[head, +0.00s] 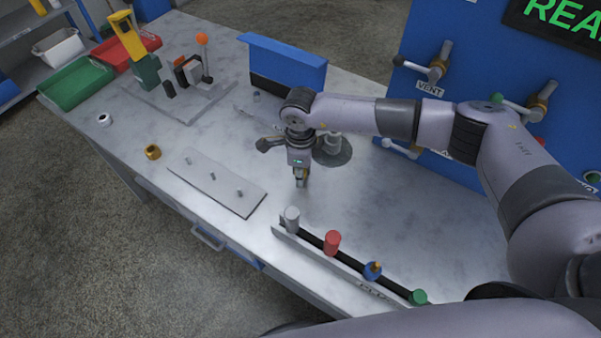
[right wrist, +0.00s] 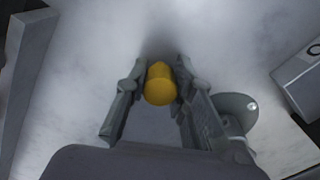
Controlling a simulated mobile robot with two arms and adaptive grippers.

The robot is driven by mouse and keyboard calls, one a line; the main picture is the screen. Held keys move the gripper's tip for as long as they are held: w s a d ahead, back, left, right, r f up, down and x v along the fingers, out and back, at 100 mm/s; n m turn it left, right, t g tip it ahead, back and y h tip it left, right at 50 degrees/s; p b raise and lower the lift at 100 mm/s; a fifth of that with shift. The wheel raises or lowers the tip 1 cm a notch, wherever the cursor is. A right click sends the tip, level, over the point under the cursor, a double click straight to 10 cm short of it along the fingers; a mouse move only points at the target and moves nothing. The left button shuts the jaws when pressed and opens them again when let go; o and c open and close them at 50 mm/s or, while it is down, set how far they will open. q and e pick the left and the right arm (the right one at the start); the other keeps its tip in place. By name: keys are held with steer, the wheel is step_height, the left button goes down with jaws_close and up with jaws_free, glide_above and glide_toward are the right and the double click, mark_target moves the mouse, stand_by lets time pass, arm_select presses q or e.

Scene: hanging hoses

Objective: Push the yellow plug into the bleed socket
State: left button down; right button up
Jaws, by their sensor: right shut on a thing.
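The yellow plug (right wrist: 159,85) sits between the two fingers of my right gripper (right wrist: 156,84) in the right wrist view, and the fingers are shut on it. The plug is hardly visible there. No socket label reading bleed can be made out; a green-rimmed round fitting (head: 592,177) with a cut-off label shows at the right edge on the blue panel (head: 405,108). My left gripper is out of view.
A rack (head: 340,268) with grey, red, blue and green plugs stands along the table's front edge. A grey pegged plate (head: 218,183) lies left. The panel has protruding valve handles (head: 438,65). Red and green trays (head: 76,83) and a tool stand are at the back left.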

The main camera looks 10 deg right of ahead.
steer(key=shift+c, duration=1.1)
